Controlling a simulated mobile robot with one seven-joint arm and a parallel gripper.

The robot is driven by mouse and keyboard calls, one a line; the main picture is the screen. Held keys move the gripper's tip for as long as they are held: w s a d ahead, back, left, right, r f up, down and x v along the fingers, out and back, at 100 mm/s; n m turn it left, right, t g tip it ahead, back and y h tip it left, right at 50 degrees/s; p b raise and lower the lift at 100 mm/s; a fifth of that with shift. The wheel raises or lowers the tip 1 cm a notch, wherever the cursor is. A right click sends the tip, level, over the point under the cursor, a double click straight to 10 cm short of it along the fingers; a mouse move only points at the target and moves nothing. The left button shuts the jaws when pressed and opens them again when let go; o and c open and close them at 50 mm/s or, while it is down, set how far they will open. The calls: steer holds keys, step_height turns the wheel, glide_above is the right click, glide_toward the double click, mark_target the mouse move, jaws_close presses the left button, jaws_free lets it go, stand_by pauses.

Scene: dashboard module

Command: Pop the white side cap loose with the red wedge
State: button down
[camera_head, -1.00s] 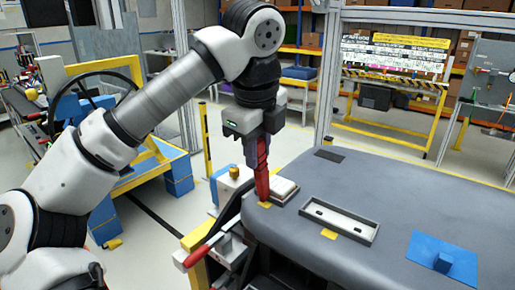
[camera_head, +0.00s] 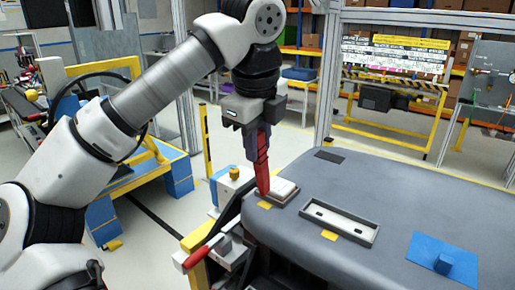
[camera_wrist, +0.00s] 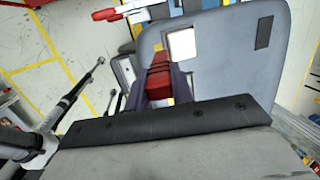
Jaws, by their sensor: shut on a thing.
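My gripper (camera_head: 257,130) is shut on the red wedge (camera_head: 262,170), which points down with its tip at the near left edge of the white side cap (camera_head: 284,189). I cannot tell whether the tip touches the cap. The cap sits in a raised frame on the left end of the grey dashboard (camera_head: 340,195). In the wrist view, the wedge (camera_wrist: 159,82) shows between the fingers, and the white cap (camera_wrist: 182,43) lies just beyond it. The wedge tip is hidden there.
An empty rectangular tray-like recess (camera_head: 340,221) lies right of the cap. A blue pad with a knob (camera_head: 442,258) is at the right. A red-handled clamp (camera_head: 205,250) stands at the dashboard's left edge. Small yellow marks lie by the cap and recess.

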steer(key=shift+w+v, duration=0.2)
steer(key=shift+v, duration=0.65)
steer(key=shift+w+v, duration=0.2)
steer(key=shift+v, duration=0.65)
steer(key=shift+w+v, duration=0.15)
steer(key=shift+v, duration=0.7)
steer(key=shift+r, duration=0.1)
